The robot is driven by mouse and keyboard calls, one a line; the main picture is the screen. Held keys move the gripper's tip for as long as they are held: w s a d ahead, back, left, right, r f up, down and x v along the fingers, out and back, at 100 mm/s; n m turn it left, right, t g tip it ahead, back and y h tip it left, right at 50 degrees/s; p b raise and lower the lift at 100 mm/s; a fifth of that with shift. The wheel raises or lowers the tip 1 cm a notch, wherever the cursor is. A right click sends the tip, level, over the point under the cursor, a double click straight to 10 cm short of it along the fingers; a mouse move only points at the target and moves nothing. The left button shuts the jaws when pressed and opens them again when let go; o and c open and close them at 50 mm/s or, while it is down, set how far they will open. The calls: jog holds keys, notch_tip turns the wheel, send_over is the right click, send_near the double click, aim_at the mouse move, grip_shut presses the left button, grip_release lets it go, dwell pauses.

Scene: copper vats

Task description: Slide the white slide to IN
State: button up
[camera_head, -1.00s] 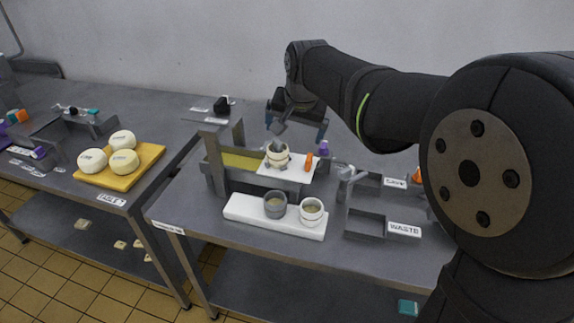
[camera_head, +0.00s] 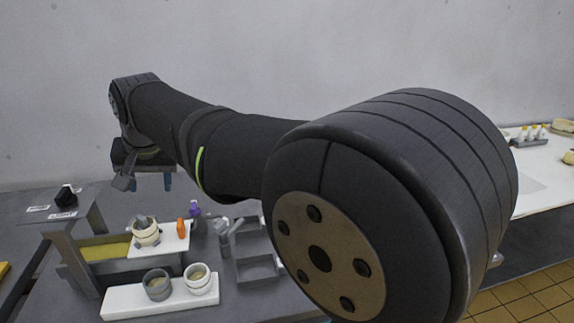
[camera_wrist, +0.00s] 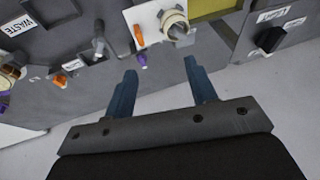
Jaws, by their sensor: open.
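A white plate (camera_head: 172,240), the likeliest white slide, lies across a yellow-lined trough (camera_head: 105,251); it also shows in the wrist view (camera_wrist: 151,22). A cream pot (camera_head: 146,234) and an orange peg (camera_head: 182,228) stand on it. My gripper (camera_head: 153,182) is open and empty, with blue fingers, above and behind the plate in the head view. In the wrist view its fingertips (camera_wrist: 160,72) are apart from everything, pointing toward the plate's side of the table. Which label reads IN cannot be told.
A black knob (camera_head: 65,196) sits on a raised shelf among small labels. A white stand (camera_head: 125,301) with two cups is in front of the trough. Grey bins (camera_head: 258,270) and a purple piece (camera_head: 195,209) are to its right. My arm hides much of the table's right side.

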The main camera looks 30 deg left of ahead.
jog(key=c, duration=0.4)
jog(key=shift+w+d+f+m+g, duration=0.15)
jog(key=shift+w+f+m+g, duration=0.35)
jog(key=shift+w+f+m, duration=0.65)
grip_shut()
jog(key=w+d+f+m+g+y, duration=0.1)
jog(key=w+d+f+m+g, duration=0.15)
jog(key=w+f+m, duration=0.4)
jog(key=w+d+f+m+g+y, duration=0.1)
jog(key=w+d+f+m+g, duration=0.2)
jog(key=w+m, duration=0.6)
jog(key=g, duration=0.1)
send_near(184, 228)
notch_tip(184, 228, down, 4)
jog(key=shift+s+a+m, duration=0.3)
jog(key=shift+s+a, duration=1.1)
jog(key=shift+s, duration=0.05)
